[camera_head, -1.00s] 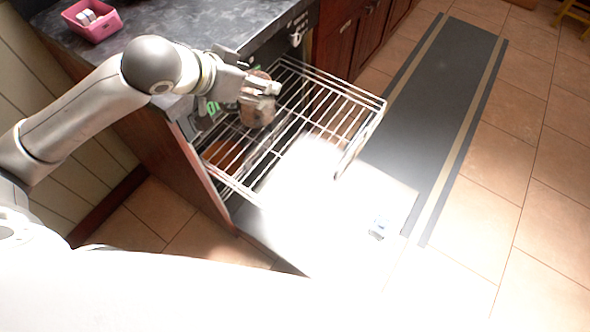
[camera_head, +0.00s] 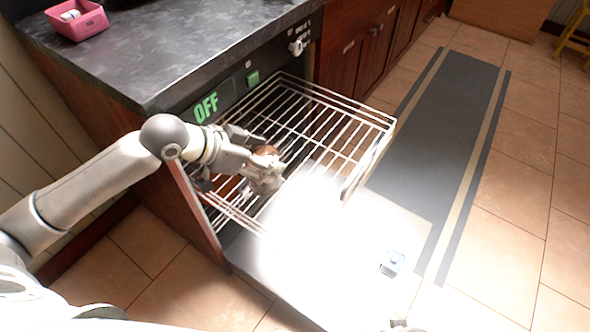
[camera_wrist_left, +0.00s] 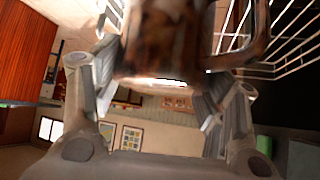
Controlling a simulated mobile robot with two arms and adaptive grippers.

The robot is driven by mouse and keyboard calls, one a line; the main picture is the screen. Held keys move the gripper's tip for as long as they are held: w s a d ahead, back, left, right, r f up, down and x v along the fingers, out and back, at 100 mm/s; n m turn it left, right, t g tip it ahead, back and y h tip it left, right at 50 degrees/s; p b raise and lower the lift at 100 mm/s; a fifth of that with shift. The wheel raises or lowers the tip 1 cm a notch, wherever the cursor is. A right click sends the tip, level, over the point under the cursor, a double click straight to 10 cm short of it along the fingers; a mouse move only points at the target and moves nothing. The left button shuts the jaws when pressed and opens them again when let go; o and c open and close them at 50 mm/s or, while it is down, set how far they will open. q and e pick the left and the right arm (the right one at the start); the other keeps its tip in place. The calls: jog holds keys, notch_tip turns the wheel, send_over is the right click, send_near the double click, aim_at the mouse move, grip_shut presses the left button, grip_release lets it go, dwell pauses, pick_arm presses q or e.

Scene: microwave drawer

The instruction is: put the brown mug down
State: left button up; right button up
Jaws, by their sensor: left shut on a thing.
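My left gripper (camera_head: 266,172) is shut on the brown mug (camera_head: 267,150), at the left part of the pulled-out wire rack (camera_head: 372,118). The gripper covers most of the mug in the head view. In the left wrist view the mug (camera_wrist_left: 165,40) is large and blurred between the fingers, with its handle at the right. I cannot tell whether the mug's bottom touches the rack wires. My right gripper does not show clearly.
The dark countertop (camera_head: 190,50) is above and behind the rack, with a pink bin (camera_head: 78,22) at its far left. The appliance front shows a green OFF display (camera_head: 206,107). A small blue-white object (camera_head: 392,262) lies below, on a bright, overexposed surface. The rack's right half is empty.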

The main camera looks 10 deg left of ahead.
pick_arm(q)
jog(key=b+x, duration=0.1)
jog(key=x, duration=0.4)
jog(key=w+a+b+x, duration=0.1)
jog(key=x, duration=0.4)
jog(key=w+a+b+x, duration=0.1)
jog(key=x, duration=0.4)
jog(key=shift+f+b, duration=0.1)
jog(key=shift+b, duration=0.25)
jog(key=shift+f, duration=0.3)
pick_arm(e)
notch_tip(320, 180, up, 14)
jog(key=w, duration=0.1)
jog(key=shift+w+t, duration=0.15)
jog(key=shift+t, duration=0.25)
pick_arm(q)
jog(key=shift+a+f, duration=0.1)
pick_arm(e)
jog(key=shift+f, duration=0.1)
pick_arm(q)
jog(key=o, duration=1.2)
jog(key=shift+f, duration=0.1)
jog(key=shift+o, duration=0.2)
